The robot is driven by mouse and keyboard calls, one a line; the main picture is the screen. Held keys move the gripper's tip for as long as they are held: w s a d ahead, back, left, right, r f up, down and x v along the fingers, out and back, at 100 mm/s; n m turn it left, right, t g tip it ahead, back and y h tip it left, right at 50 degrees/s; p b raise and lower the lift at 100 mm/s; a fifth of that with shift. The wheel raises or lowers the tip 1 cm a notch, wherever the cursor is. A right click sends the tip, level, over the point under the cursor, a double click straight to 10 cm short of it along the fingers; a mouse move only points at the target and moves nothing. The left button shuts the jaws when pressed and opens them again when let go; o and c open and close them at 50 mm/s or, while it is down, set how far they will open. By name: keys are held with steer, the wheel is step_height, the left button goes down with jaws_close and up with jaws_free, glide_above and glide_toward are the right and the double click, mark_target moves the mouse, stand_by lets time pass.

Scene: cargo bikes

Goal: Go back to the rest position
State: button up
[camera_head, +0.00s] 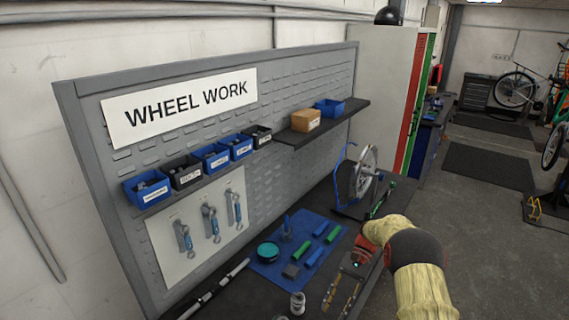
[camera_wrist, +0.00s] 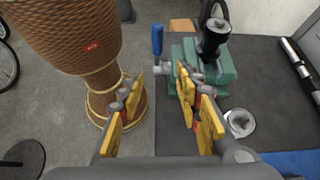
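My gripper (camera_head: 340,300) is low in the camera_head view, over the front part of the dark workbench (camera_head: 258,304). My arm comes in from the right. In the wrist view my gripper (camera_wrist: 159,82) has its two yellow-padded fingers apart, with nothing between them. The bench edge runs beneath the gap. A green vise (camera_wrist: 222,72) with a blue handle (camera_wrist: 157,40) stands just beyond the right finger. A round metal cup (camera_wrist: 241,123) is right of that finger, apart from it; it also shows in the camera_head view (camera_head: 297,303).
A blue mat (camera_head: 262,274) holds several tools and a teal round tin (camera_head: 268,252). A wheel stand (camera_head: 365,175) is at the bench's far end. A pegboard (camera_head: 285,80) with bins and a shelf (camera_head: 325,122) rises behind. Open floor (camera_head: 470,230) lies to the right.

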step_height(320, 180, down, 4)
steer(key=s+h, duration=0.1)
steer(key=s, duration=0.2)
steer(key=s+d+r+n+t+h+b, duration=0.1)
steer(key=s+r+n+t+h+b, duration=0.5)
steer(key=s+r, duration=1.5)
steer(key=shift+s+d+n+t+b, duration=0.15)
steer(key=shift+s+n+t+b, duration=0.35)
steer(key=shift+s+t+b, duration=2.5)
